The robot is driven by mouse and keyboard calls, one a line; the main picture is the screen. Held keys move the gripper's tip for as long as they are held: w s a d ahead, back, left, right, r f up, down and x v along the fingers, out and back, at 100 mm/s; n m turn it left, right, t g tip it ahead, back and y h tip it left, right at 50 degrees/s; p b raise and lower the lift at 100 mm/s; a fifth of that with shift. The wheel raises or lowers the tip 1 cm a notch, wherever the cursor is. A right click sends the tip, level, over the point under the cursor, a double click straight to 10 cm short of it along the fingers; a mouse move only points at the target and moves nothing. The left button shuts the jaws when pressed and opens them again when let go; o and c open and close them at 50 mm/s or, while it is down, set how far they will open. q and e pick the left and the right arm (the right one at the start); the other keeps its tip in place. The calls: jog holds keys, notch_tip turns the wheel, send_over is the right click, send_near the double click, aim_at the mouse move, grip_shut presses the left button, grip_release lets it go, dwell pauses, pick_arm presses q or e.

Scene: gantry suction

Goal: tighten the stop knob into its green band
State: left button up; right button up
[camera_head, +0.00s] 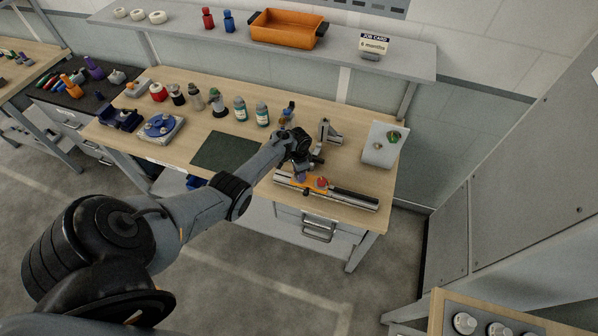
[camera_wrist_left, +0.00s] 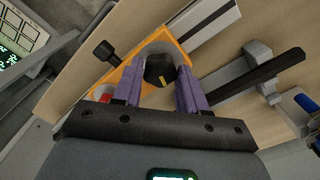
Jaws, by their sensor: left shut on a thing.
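My left gripper (camera_wrist_left: 158,84) is shut on a black knob (camera_wrist_left: 160,68) with a yellow mark, which looks like the stop knob. Its purple fingers sit on either side of the knob, over an orange plate (camera_wrist_left: 130,75). In the head view, my left gripper (camera_head: 302,174) is low over the orange plate (camera_head: 289,179) on the long rail (camera_head: 350,197) at the bench's front edge. No green band shows; the fingers and knob may hide it. My right gripper is not in view.
A smaller black knob (camera_wrist_left: 104,50) sticks out beside the plate, and a red knob (camera_head: 322,183) sits on it. A grey clamp-like stand (camera_head: 329,132) is behind the rail. The dark mat (camera_head: 223,151) is clear.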

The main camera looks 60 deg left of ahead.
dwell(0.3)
pick_arm(q)
jog(key=o, duration=1.1)
jog(key=shift+c, duration=0.2)
notch_tip(320, 180, up, 11)
jog(key=p, duration=0.2)
jog(key=shift+p, duration=0.3)
jog(key=shift+f, duration=0.1)
